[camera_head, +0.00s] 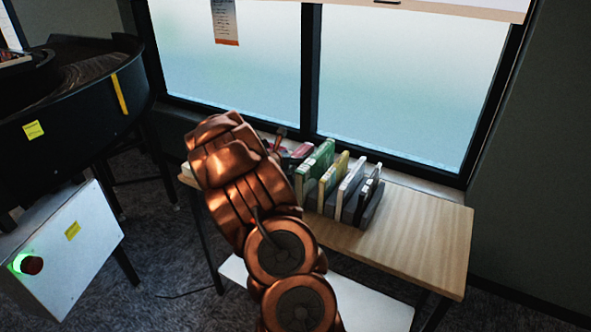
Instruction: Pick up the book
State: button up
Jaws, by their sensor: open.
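Several books stand upright in a row on a wooden table. They include a green book (316,168), a slimmer yellow-green book (334,179), a pale grey-white book (349,187) and a dark book (370,200) at the right end. Pink and reddish items (298,152) lie behind the left end of the row, partly hidden. My copper arm rises in front of the table's left part, beside the green book. My gripper is hidden behind the arm, so I cannot see its fingers or how far it is from the books.
The wooden table top (425,235) is bare to the right of the books. A white lower shelf (372,305) is under it. A window (400,85) stands behind. At left are a black curved conveyor (75,115) and a white control box (70,250) with a green-lit button.

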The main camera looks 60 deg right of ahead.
jog(key=shift+d+f, duration=0.15)
jog(key=shift+d, duration=0.1)
jog(key=shift+c, duration=0.4)
grip_shut()
dwell(0.4)
